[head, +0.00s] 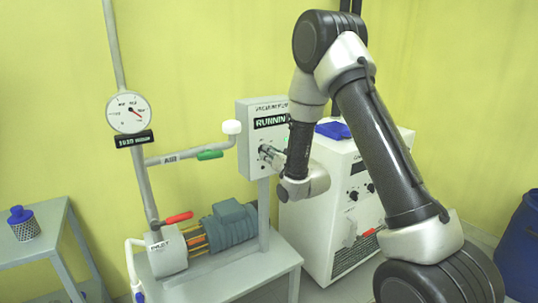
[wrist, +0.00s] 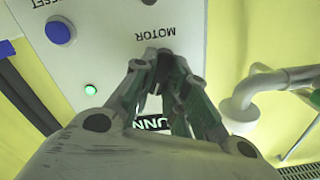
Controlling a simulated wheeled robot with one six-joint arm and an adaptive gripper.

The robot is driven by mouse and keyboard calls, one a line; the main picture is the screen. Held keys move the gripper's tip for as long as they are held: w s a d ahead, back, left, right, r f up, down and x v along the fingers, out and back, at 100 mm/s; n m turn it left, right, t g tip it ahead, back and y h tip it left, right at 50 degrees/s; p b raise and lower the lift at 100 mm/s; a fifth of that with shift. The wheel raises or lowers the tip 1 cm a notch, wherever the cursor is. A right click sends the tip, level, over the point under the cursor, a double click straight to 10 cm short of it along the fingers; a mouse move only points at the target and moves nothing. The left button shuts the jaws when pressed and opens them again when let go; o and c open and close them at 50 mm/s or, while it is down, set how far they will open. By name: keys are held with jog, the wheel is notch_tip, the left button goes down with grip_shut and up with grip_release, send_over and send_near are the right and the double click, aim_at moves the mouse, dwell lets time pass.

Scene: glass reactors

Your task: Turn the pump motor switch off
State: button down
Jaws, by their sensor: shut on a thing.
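The white control box (head: 247,140) with a "RUNNING" sign (head: 271,121) stands on a post above the pump. My gripper (head: 266,153) reaches its front from the right. In the wrist view, the panel (wrist: 105,40) appears upside down, with the "MOTOR" label (wrist: 155,33) just past my fingertips. There my gripper (wrist: 155,62) has its fingertips closed together on the motor switch at the panel. The fingers hide most of the switch, so I cannot tell its angle. A green lamp (wrist: 91,90) is lit on the panel.
A blue button (wrist: 58,32) sits beside the "RESET" label. The pump motor (head: 231,224) is below the box, with a red-handled valve (head: 178,218) and a green-handled pipe (head: 209,155) to the left. A white cabinet (head: 318,225) stands close on the right.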

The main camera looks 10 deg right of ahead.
jog(key=n, duration=0.4)
jog(key=shift+n, duration=0.4)
dwell(0.4)
jog(key=c, duration=1.4)
grip_release()
jog(key=v, duration=0.7)
jog(key=shift+s, duration=0.25)
jog(key=shift+f, duration=0.1)
